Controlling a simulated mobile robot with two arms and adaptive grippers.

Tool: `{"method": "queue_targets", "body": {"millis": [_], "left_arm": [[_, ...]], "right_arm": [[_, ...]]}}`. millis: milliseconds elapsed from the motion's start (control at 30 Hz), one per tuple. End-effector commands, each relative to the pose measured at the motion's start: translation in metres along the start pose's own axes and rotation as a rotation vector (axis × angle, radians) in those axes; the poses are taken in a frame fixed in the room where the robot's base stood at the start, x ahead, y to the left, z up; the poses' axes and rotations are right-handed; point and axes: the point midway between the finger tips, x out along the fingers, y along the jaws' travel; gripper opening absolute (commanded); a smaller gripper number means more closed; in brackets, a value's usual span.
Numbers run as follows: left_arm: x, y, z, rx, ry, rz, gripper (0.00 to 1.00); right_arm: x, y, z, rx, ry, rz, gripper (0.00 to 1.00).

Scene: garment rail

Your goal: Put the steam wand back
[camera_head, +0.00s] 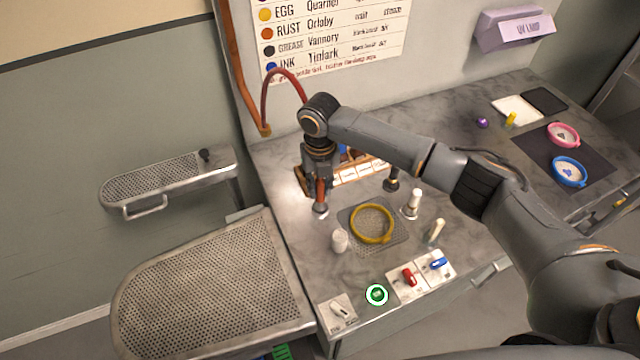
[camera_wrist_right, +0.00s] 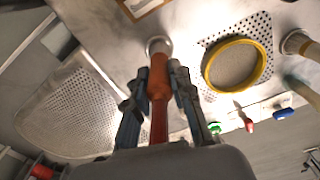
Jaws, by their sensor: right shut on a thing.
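The steam wand (camera_head: 320,191) has an orange-red handle and hangs roughly upright, tip down, over the left part of the grey counter (camera_head: 285,160). A red hose (camera_head: 283,73) arcs up from it to the wall pipe. My right gripper (camera_head: 319,178) is shut on the handle. The wand (camera_wrist_right: 159,78) also shows in the right wrist view between the fingers of my gripper (camera_wrist_right: 158,90). A round silver piece (camera_wrist_right: 158,45) is at its lower end; I cannot tell whether this is the wand's head or a holder on the counter. My left gripper is out of view.
A yellow ring (camera_head: 372,223) lies on a perforated plate right of the wand. A white cup-like piece (camera_head: 340,240), a pale-topped stand (camera_head: 412,203) and red (camera_head: 409,277) and blue (camera_head: 438,263) levers are close by. A perforated board (camera_head: 205,285) stands at left.

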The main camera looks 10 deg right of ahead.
Motion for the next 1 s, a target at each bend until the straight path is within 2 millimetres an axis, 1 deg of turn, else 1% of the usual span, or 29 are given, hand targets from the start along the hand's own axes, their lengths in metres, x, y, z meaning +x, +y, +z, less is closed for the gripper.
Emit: {"method": "queue_targets", "body": {"millis": [867, 900, 967, 1000], "left_arm": [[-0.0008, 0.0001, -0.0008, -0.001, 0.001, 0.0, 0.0], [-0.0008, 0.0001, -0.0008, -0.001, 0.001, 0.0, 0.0], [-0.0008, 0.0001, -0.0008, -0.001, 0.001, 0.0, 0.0], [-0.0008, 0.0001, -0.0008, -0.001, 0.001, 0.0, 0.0]], "right_arm": [[0.0045, 0.0001, 0.0005, 0.001, -0.001, 0.001, 0.0], [0.0045, 0.0001, 0.0005, 0.001, -0.001, 0.001, 0.26], [0.0045, 0.0001, 0.0004, 0.0, -0.001, 0.001, 0.38], [0.0045, 0.0001, 0.0004, 0.0, -0.001, 0.001, 0.47]]}}
